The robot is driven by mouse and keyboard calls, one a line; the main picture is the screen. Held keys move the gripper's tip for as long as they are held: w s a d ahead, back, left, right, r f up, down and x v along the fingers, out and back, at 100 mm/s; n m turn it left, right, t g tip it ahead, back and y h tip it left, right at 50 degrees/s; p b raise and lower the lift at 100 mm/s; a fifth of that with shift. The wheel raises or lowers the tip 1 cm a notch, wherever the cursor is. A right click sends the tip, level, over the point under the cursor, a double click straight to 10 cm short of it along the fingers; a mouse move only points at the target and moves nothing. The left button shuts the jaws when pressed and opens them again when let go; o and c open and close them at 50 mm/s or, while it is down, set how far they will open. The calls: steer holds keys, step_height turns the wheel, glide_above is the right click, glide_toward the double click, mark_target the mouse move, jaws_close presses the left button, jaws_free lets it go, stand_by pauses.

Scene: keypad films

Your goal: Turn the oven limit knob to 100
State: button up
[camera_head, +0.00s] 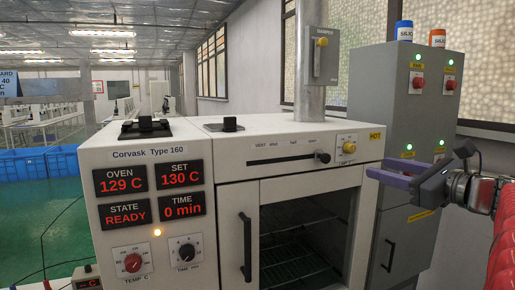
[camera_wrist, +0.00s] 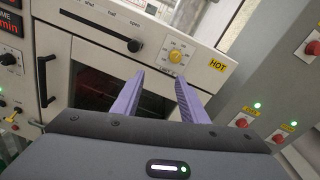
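The oven limit knob (camera_head: 349,147) is a small yellow knob on a pale dial plate at the oven's upper right front. It also shows in the wrist view (camera_wrist: 176,57), with a printed scale around it. The numbers and its pointer are too small to read. My gripper (camera_head: 375,174) is to the right of the knob in the head view, its purple fingers pointing left. In the wrist view my gripper (camera_wrist: 160,78) is open and empty, fingertips apart from the knob and just below it in the picture.
A vent slider (camera_head: 323,158) sits left of the knob. The oven door handle (camera_head: 246,247) stands out below. A grey cabinet (camera_head: 425,105) with red knobs and green lamps stands at the right. The displays (camera_head: 121,180) read OVEN 129 C, SET 130 C, READY, 0 min.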

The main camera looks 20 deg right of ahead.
mark_target(353, 149)
steer(key=d+r, duration=0.1)
steer(key=s+d+m, duration=0.1)
steer(key=shift+s+d+r+t+h, duration=0.3)
steer(key=shift+r+h, duration=0.05)
steer(key=shift+h, duration=0.05)
steer(key=shift+w, duration=0.1)
steer(key=w, duration=1.3)
steer(key=shift+w+a, duration=0.2)
steer(key=shift+w, duration=0.1)
steer(key=shift+c, duration=0.2)
